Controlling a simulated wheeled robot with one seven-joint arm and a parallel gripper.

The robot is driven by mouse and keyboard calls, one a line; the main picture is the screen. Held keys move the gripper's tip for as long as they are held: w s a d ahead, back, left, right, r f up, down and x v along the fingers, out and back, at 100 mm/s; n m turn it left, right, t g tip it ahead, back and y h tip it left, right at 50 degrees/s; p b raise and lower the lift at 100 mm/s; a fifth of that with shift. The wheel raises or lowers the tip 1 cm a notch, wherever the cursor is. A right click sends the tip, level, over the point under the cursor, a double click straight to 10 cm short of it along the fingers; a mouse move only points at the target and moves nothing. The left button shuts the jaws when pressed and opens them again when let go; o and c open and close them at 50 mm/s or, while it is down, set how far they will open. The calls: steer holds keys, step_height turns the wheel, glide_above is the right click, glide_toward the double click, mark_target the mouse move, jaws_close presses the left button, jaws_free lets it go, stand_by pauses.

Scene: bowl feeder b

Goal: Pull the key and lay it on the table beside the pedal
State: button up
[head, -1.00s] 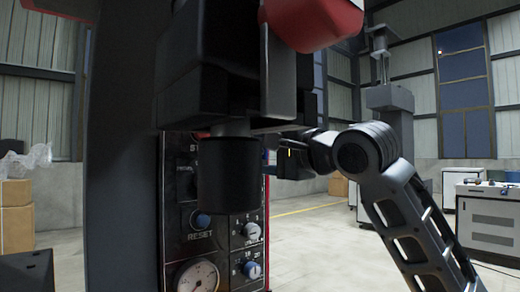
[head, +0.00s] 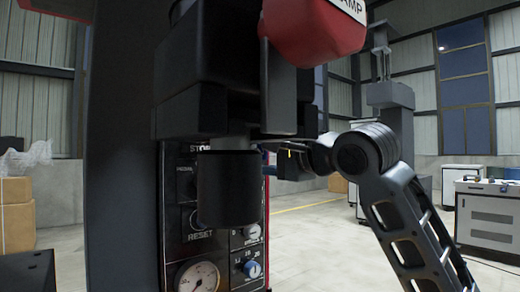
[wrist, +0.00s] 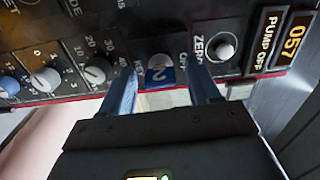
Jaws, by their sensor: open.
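No pedal shows, and no table surface beside one can be made out.
The control panel (head: 182,246) has knobs, a gauge (head: 199,277) and a RESET button. A black block with a dark cylinder (head: 228,190) and a red part (head: 318,32) hang in front of it. A ZERO knob (wrist: 222,47) is close right of the fingers.

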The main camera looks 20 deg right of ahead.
steer(key=shift+c, duration=0.3)
jaws_close()
stand_by(0.3)
steer(key=shift+p+v, duration=0.6)
steer(key=shift+v, duration=2.4)
